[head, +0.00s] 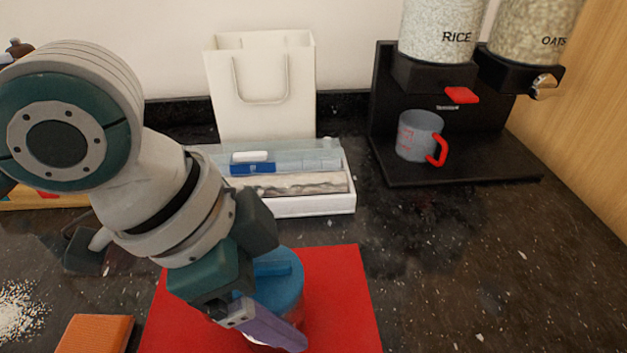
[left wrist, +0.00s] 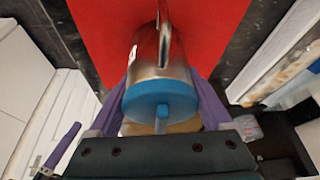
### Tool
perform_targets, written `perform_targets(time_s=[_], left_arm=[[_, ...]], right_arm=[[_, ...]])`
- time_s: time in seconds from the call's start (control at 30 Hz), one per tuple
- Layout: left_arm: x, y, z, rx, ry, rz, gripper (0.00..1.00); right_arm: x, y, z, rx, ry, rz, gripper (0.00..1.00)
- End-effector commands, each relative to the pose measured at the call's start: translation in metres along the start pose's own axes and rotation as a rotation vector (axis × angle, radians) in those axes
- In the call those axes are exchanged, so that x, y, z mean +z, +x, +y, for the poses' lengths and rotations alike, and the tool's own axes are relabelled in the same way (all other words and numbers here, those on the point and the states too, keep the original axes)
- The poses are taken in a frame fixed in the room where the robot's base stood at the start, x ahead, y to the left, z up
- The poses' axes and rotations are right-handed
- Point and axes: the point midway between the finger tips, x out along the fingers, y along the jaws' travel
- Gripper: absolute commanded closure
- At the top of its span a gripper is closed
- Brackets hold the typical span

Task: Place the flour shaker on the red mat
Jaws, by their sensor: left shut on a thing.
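The flour shaker (head: 283,291) has a blue lid and a metal body with a handle, which shows in the left wrist view (left wrist: 150,72). My left gripper (head: 272,318) has purple fingers and is shut on the shaker's body, one finger on each side in the left wrist view (left wrist: 160,103). The red mat (head: 345,290) lies flat on the dark counter, and the shaker is over it, roughly upright. The shaker's base is mostly hidden, so I cannot tell whether it touches the mat.
An orange block (head: 95,335) lies left of the mat, near spilled white powder (head: 15,312). A white tray (head: 335,205) and a white bag (head: 265,75) stand behind. A grey mug (head: 418,136) sits under the dispensers at right. The right counter is clear.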

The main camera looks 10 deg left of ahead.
Motion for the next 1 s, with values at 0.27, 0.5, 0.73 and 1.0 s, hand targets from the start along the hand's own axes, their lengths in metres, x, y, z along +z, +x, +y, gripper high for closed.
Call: perform_targets(time_s=[0.27,0.5,0.73,1.0], left_arm=[[0.001,0.003,0.0,0.0,0.0,0.0,0.05],[0.001,0.002,0.0,0.0,0.0,0.0,0.0],[-0.001,-0.017,-0.001,-0.003,0.001,0.002,0.0],[-0.001,-0.078,-0.002,-0.004,0.0,0.0,0.0]], right_arm=[[0.0,0.001,0.001,0.002,-0.002,0.0,0.0],[0.0,0.001,0.001,0.001,-0.001,0.0,0.0],[-0.002,-0.005,0.0,0.0,0.0,0.0,0.0],[-0.005,-0.015,0.0,-0.003,0.004,0.001,0.0]])
